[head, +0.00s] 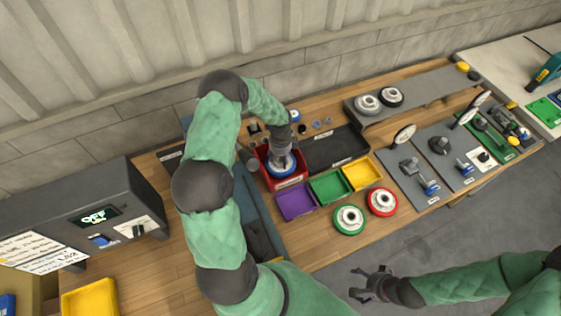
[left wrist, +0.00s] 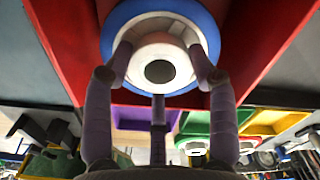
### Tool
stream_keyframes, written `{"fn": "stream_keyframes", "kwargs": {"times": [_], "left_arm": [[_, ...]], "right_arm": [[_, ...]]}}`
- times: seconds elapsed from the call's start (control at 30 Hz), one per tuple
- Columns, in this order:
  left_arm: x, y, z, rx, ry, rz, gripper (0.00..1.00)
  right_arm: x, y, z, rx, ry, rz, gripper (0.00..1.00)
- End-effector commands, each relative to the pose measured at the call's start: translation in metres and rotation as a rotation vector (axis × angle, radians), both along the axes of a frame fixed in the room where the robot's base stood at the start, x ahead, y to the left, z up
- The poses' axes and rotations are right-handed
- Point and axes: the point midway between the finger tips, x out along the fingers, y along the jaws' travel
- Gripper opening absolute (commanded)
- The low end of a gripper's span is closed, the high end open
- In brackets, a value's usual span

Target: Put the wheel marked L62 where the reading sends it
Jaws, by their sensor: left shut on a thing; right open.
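A blue-rimmed wheel (head: 287,171) with a pale hub is in the red bin (head: 290,184); its marking cannot be read. In the left wrist view the wheel (left wrist: 160,25) fills the top, with the red bin's walls (left wrist: 75,60) around it. My left gripper (head: 280,150) reaches down into the bin, its fingers (left wrist: 160,70) shut on the wheel's hub. My right gripper (head: 370,284) is open and empty in front of the table. A dark device (head: 85,215) at left has a display (head: 95,216) reading OFF, with a smaller unreadable line below.
Purple (head: 295,216), green (head: 330,199) and yellow (head: 376,171) bins stand beside the red one, a black tray (head: 335,135) behind. Green-rimmed (head: 348,234) and red-rimmed (head: 382,217) wheels lie in front. A grey shelf (head: 425,88) holds two wheels. A handwritten sheet (head: 45,255) is at left.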

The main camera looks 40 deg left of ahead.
Motion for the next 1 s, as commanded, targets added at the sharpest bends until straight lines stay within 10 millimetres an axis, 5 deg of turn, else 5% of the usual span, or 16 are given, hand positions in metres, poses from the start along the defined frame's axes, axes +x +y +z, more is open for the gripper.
{"fn": "stream_keyframes", "kwargs": {"times": [0.17, 0.57, 0.6, 0.67, 1.0], "left_arm": [[0.000, 0.000, -0.024, -0.001, 0.002, 0.002, 0.06], [0.000, 0.000, -0.029, 0.000, 0.000, 0.001, 0.06], [-0.001, 0.000, -0.029, -0.001, 0.002, 0.001, 0.66], [-0.001, 0.000, -0.028, -0.001, 0.002, 0.001, 0.81], [0.000, 0.000, -0.027, -0.001, 0.002, 0.001, 0.81]], "right_arm": [[0.000, 0.000, -0.002, 0.000, 0.000, 0.000, 0.86], [0.000, 0.000, -0.006, 0.000, 0.000, 0.000, 0.86], [0.000, 0.000, -0.005, 0.000, 0.000, 0.000, 0.86], [0.000, 0.000, -0.005, 0.000, 0.000, 0.000, 0.86], [0.000, 0.000, -0.004, 0.000, 0.000, 0.000, 0.86]]}}
